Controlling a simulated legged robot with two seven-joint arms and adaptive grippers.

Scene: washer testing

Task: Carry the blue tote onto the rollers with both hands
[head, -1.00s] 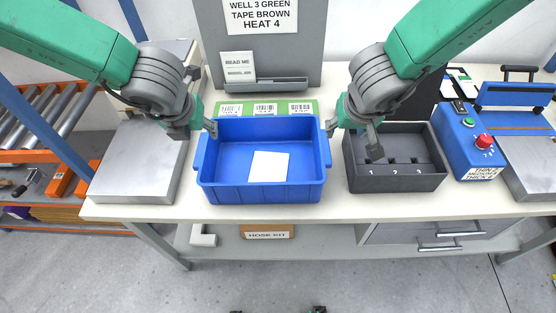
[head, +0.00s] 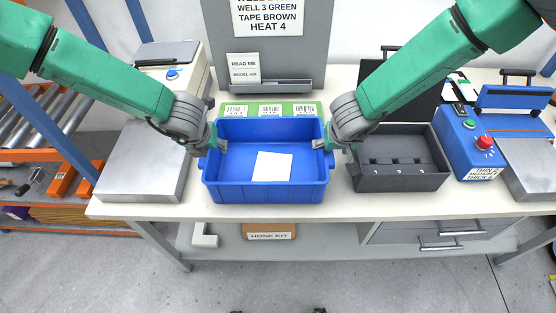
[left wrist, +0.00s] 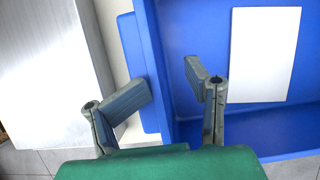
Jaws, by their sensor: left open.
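The blue tote (head: 265,193) sits on the table, upright, with a white sheet (head: 272,167) inside on its floor. My left gripper (head: 214,146) is at the tote's left side. In the left wrist view, its open fingers (left wrist: 167,78) straddle the tote's left rim and handle (left wrist: 142,75), one finger outside and one over the inside. My right gripper (head: 327,144) is at the tote's right rim, with a finger over the inside; whether its jaws are shut is unclear. The rollers (head: 47,118) are on a rack at the far left.
A silver-topped machine (head: 143,165) stands close to the tote's left, between it and the rollers. A blue control box (head: 468,145) is farther right. A grey sign board (head: 267,60) stands behind.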

